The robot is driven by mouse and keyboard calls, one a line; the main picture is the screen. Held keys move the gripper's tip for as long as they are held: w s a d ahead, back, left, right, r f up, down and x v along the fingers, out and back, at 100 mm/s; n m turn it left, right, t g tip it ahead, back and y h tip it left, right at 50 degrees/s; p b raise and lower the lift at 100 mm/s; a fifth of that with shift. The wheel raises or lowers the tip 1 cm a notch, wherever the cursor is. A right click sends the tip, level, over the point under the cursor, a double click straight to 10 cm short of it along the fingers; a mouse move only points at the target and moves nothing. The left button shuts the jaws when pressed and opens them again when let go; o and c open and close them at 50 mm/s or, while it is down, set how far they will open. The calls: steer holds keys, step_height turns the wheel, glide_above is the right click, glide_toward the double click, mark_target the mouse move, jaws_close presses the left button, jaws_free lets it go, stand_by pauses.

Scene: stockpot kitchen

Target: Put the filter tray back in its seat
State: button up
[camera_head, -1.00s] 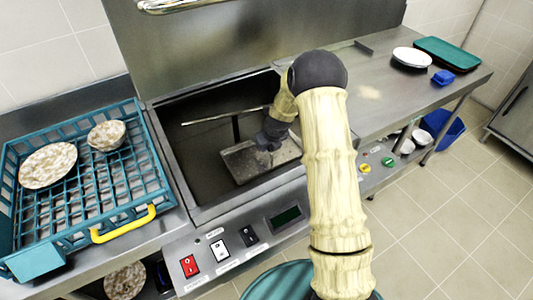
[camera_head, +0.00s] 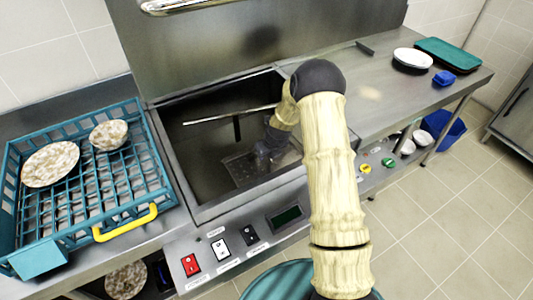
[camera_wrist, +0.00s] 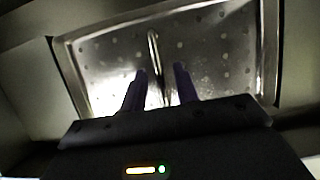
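The filter tray (camera_head: 240,172) is a grey metal plate with small holes, low inside the open wash basin (camera_head: 196,172). In the wrist view the tray (camera_wrist: 215,60) fills the middle, with a thin upright handle (camera_wrist: 153,50) at its centre. My gripper (camera_head: 263,156) reaches down into the basin over the tray. In the wrist view my gripper (camera_wrist: 161,72) has its two dark fingers apart, one on each side of the handle, with gaps showing. Part of the tray is hidden by my arm, and I cannot tell whether it lies fully flat in its seat.
A thin metal bar (camera_head: 215,117) crosses the basin above the tray. A teal dish rack (camera_head: 150,180) with a bowl and plate stands at left. The front panel (camera_head: 235,240) carries switches. The right counter (camera_head: 385,92) is mostly clear, with dishes and a green tray (camera_head: 450,55) far back.

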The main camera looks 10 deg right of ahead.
steer(key=shift+w+d, duration=0.1)
steer(key=shift+d+r, duration=0.15)
steer(key=shift+r, duration=0.15)
steer(key=v, duration=1.1)
steer(key=shift+s+r+b, duration=0.2)
steer(key=shift+s+b, duration=0.05)
steer(key=shift+b, duration=0.1)
steer(key=s+a+r+n, duration=0.1)
steer(key=s+r+n, duration=0.3)
steer(key=s+n, duration=0.8)
steer(key=s+r+n+g+h, duration=0.1)
steer(key=s+r+n, duration=0.3)
steer(key=s+n, duration=0.9)
steer(key=n, duration=0.7)
steer(key=shift+s+a+r+g, duration=0.2)
steer(key=shift+a+r+g, duration=0.1)
steer(key=shift+a+r, duration=0.05)
